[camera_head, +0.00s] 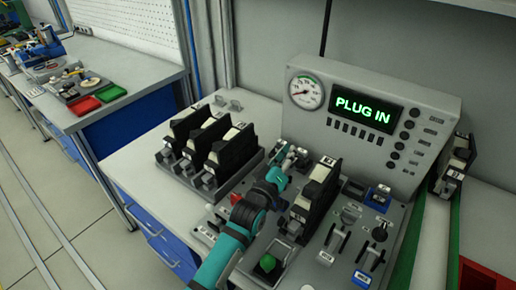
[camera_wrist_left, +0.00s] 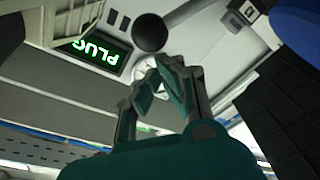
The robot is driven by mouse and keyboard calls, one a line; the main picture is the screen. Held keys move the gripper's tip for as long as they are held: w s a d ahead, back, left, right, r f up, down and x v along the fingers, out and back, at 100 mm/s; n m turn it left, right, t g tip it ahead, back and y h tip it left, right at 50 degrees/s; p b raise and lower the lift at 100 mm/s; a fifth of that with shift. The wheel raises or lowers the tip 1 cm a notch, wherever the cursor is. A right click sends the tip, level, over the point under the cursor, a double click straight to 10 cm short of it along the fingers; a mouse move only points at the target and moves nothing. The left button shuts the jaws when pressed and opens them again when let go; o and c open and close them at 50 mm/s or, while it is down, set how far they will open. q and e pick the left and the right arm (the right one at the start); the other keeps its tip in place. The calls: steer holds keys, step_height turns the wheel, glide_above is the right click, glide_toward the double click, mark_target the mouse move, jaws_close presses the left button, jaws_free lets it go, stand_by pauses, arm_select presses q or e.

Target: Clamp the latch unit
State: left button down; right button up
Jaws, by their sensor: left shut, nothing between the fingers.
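A black latch unit with a cream top (camera_head: 314,192) stands upright on the grey test bench, in front of the console. The console screen (camera_head: 362,112) reads "PLUG IN" in green; part of it shows upside down in the left wrist view (camera_wrist_left: 97,52). My left gripper (camera_head: 294,154) is left of and behind the unit, apart from it, near the console. Its fingertips meet with nothing between them in the left wrist view (camera_wrist_left: 158,72). A dark round knob (camera_wrist_left: 150,32) shows close beyond them. My right gripper is out of view.
Several levers and a green button (camera_head: 267,263) sit around the unit. A blue connector block (camera_head: 378,197) is to its right. Three similar units stand in a rack (camera_head: 196,178) at left. Another similar unit (camera_head: 452,168) is at far right.

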arm_select(q)
steer(key=shift+s+d+f+m, duration=0.1)
steer(key=shift+s+d+m, duration=0.15)
steer(key=shift+m, duration=0.25)
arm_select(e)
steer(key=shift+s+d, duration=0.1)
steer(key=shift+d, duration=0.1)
arm_select(q)
steer(key=shift+d, duration=0.1)
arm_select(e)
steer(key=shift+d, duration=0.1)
arm_select(q)
steer(key=v, duration=0.7)
steer(key=shift+s, duration=0.2)
